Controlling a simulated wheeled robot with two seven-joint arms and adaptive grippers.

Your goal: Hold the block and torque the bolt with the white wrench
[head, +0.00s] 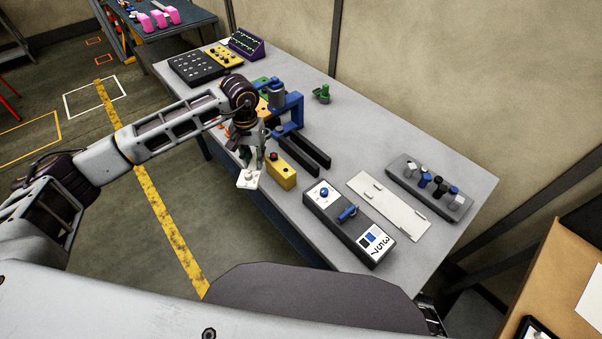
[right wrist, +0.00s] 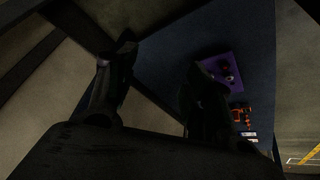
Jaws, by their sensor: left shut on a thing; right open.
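My left gripper (head: 250,158) reaches down at the table's near left edge. It is shut on what looks like a small white block (head: 247,179) with a round knob or bolt head on it. The fingers hide part of the grip. Several upright tools with white, blue and black tops stand in a grey rack (head: 405,178) at the table's right; I cannot tell which is the white wrench. My right gripper (right wrist: 160,68) is open and empty in the dark right wrist view; it does not show in the head view.
A yellow box (head: 282,176) with a red button stands right of the left gripper. A blue clamp frame (head: 297,107) and black bars (head: 309,156) are behind it. A control box (head: 337,222) and white plate (head: 389,206) lie nearer.

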